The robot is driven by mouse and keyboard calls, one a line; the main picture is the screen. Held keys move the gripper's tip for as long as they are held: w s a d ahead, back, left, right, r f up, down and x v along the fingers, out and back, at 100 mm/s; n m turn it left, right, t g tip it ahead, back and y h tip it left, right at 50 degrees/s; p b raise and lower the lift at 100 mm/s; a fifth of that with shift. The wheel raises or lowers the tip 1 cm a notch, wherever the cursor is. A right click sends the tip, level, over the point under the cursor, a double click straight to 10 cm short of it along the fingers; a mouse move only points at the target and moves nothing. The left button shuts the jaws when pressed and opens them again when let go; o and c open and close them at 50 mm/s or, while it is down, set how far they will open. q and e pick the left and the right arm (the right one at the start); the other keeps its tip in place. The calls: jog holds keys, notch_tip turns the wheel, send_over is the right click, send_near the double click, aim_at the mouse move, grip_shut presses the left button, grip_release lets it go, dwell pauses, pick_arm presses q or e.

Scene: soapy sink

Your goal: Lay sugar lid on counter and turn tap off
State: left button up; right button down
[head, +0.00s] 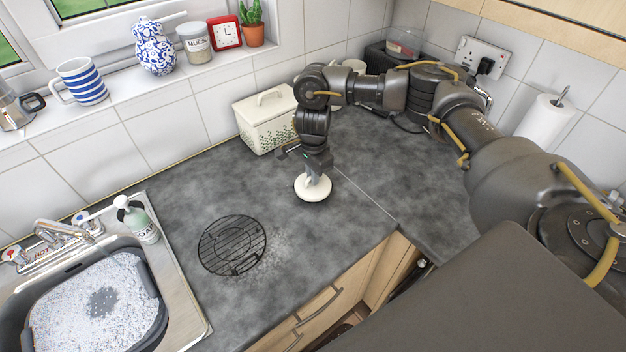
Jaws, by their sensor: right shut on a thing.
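My right gripper (315,172) points down over the counter (180,195) and is shut on the round cream lid (312,190), gripping it from above. The lid is roughly level, at or just above the counter; I cannot tell whether it touches. The chrome tap (70,234) stands at the back of the sink at the left, with a red-marked handle at its left end. I cannot make out whether water runs from it. A cream pot (354,66), perhaps the sugar jar, is mostly hidden behind my right arm. My left gripper is not in view.
A black wire trivet (232,246) lies left of the lid, with pale grains scattered beside it. A soap bottle (138,218) stands by the sink, where a dark basin (152,312) holds suds. A cream bread bin (266,128) stands behind the gripper. The counter around the lid is clear.

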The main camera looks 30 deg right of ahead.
notch_tip(320, 180, down, 3)
jog(key=shift+r+p, duration=0.2)
jog(key=shift+p, duration=0.2)
jog(key=shift+f+b, duration=0.25)
jog(key=shift+b, duration=0.1)
jog(key=c, duration=1.5)
grip_release()
jog(key=shift+r, duration=0.1)
jog(key=shift+c, duration=0.2)
